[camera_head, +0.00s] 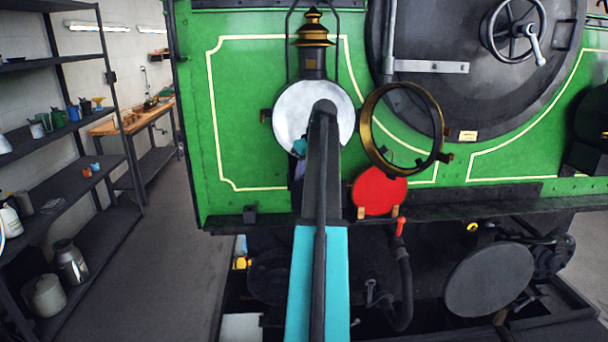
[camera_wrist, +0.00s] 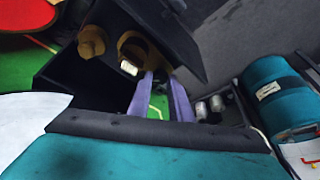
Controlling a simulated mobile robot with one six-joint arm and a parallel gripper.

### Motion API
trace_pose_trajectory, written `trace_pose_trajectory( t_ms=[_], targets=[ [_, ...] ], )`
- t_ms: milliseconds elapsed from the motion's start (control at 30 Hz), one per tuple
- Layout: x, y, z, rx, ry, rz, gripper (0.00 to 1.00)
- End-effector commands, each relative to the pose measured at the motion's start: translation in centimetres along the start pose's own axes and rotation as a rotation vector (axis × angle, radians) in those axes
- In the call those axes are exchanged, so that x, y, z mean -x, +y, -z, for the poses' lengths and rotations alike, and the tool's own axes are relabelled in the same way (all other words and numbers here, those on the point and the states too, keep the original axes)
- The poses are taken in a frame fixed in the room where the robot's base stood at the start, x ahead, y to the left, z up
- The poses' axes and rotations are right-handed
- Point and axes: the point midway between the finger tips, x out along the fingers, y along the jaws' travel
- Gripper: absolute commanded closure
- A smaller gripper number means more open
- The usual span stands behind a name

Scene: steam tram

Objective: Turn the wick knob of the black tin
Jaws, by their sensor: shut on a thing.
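The black tin (camera_wrist: 70,72) fills the upper left of the wrist view, tilted in that picture. A round brass knob (camera_wrist: 92,42) stands out on it, with a brass ring (camera_wrist: 137,46) and a small white piece (camera_wrist: 128,67) beside it. My gripper (camera_wrist: 160,78) reaches in with two lilac fingers at the tin's near right part. It is shut on the tin, the fingers a little apart, and the brass knob lies left of the fingertips. The exact contact is hard to see. In the head view my arm hides most of the gripper and I cannot make out the tin.
The lamp (camera_head: 312,58) on the green tram front has a white disc (camera_head: 293,105) behind my arm. An open brass-rimmed ring (camera_head: 371,130) and a red disc (camera_head: 380,190) stand close on the right. Shelves (camera_head: 60,195) line the left, with clear floor (camera_head: 175,240) between.

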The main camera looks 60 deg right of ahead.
Motion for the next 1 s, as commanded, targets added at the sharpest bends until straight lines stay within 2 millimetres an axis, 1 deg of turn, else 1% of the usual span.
trace_pose_trajectory(
  t_ms=[133,700,1000],
  targets=[
    [-0.01,-0.34,0.0,-0.117,0.001,-0.05,1.0],
    [-0.07,-0.72,0.28,-0.572,0.0,-0.238,1.0],
    [-0.13,-0.83,0.43,-0.757,0.0,-0.314,1.0]
  ],
)
